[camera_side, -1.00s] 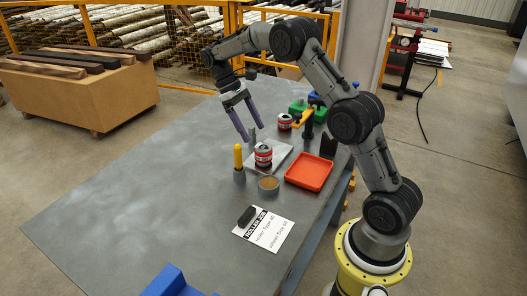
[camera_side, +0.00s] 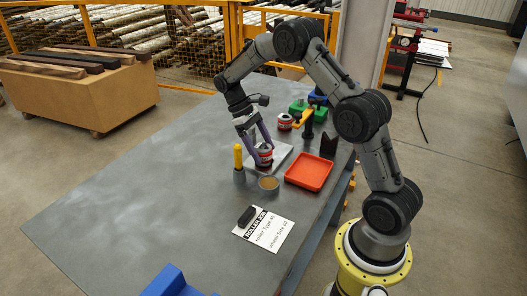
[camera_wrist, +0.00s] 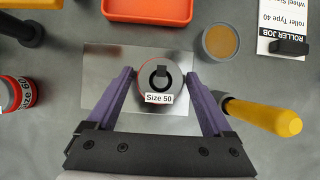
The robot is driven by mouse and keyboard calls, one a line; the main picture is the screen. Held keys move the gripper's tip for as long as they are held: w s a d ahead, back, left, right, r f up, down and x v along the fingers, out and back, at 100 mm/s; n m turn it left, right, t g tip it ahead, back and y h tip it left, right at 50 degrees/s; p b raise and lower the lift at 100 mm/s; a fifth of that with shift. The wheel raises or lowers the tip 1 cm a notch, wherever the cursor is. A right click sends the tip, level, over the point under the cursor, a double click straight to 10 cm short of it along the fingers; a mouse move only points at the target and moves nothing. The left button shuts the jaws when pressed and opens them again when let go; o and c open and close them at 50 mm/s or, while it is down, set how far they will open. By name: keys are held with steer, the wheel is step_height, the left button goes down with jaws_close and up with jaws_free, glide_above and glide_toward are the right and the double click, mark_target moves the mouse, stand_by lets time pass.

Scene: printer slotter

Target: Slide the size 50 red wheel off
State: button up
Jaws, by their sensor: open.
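The size 50 red wheel (camera_wrist: 143,72) is seen from above in the wrist view, with a "Size 50" label, around a grey-topped roller (camera_wrist: 172,80). In the side view the wheel (camera_side: 265,152) stands on a metal plate (camera_side: 283,160). My gripper (camera_wrist: 162,80) is open, with purple fingers on the left and right of the wheel. In the side view my gripper (camera_side: 262,148) reaches down over it. Gaps show between fingers and wheel from above; contact lower down cannot be told.
An orange-red tray (camera_side: 309,171) lies right of the plate. A yellow-handled tool (camera_side: 238,156) stands close by on the left, beside a round brown-filled cup (camera_side: 268,184). A "Size 60" wheel (camera_wrist: 17,92) stands to one side. A job card (camera_side: 264,230) lies nearer the front. The table's left part is clear.

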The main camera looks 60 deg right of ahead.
steer(key=shift+c, duration=0.3)
steer(key=c, duration=1.2)
steer(key=shift+o, duration=0.2)
steer(key=shift+r, duration=0.1)
steer(key=shift+r, duration=4)
